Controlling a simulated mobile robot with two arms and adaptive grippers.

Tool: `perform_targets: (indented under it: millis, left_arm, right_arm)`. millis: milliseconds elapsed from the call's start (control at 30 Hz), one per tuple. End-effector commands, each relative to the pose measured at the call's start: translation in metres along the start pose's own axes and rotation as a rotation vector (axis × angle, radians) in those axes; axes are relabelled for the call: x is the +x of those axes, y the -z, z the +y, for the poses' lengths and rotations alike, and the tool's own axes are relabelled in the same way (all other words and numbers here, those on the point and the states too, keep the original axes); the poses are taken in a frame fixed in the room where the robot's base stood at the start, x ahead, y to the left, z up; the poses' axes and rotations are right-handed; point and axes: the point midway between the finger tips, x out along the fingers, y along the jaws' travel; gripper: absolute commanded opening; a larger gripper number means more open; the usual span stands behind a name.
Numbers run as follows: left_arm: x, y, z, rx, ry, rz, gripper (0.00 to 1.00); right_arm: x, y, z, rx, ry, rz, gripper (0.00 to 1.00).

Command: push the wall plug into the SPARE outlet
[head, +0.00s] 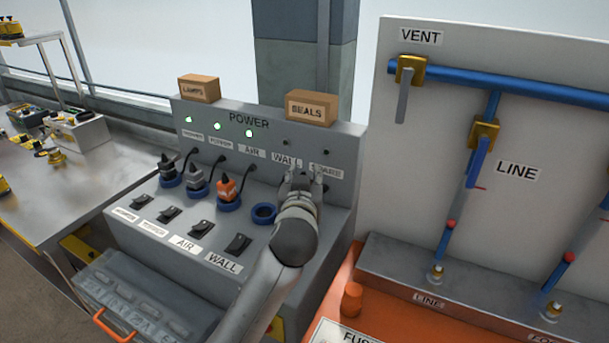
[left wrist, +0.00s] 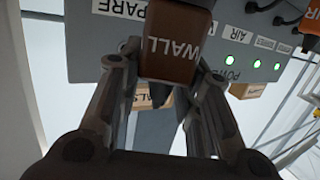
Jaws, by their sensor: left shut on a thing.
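My left gripper (head: 303,180) is over the right end of the grey power box, just below the SPARE label (head: 326,171). In the left wrist view it is shut on the wall plug (left wrist: 174,45), a brown-orange block marked WALL, between its two fingers. The plug is hidden in the head view. The SPARE outlet is hidden behind my gripper and arm, so I cannot tell whether the plug touches it. The blue ring of the WALL outlet (head: 264,213) is empty, left of my gripper. My right gripper is not in view.
Black, grey and orange plugs (head: 226,188) with cords sit in the outlets to the left. Black switches (head: 238,243) line the front. Cardboard boxes, including SEALS (head: 311,108), stand on top. A panel with blue pipes (head: 480,84) rises at the right.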

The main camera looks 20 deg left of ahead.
Motion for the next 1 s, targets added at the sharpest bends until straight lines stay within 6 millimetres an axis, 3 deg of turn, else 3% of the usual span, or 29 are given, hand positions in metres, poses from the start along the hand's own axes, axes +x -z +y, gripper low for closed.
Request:
perform_targets:
  millis: [600, 1000]
  left_arm:
    - [0.009, -0.048, 0.0, 0.0, -0.001, -0.012, 0.0]
    - [0.01, -0.054, 0.0, 0.0, 0.0, -0.013, 0.0]
  right_arm:
    - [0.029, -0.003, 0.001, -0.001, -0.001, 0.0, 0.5]
    - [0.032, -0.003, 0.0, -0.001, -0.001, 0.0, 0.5]
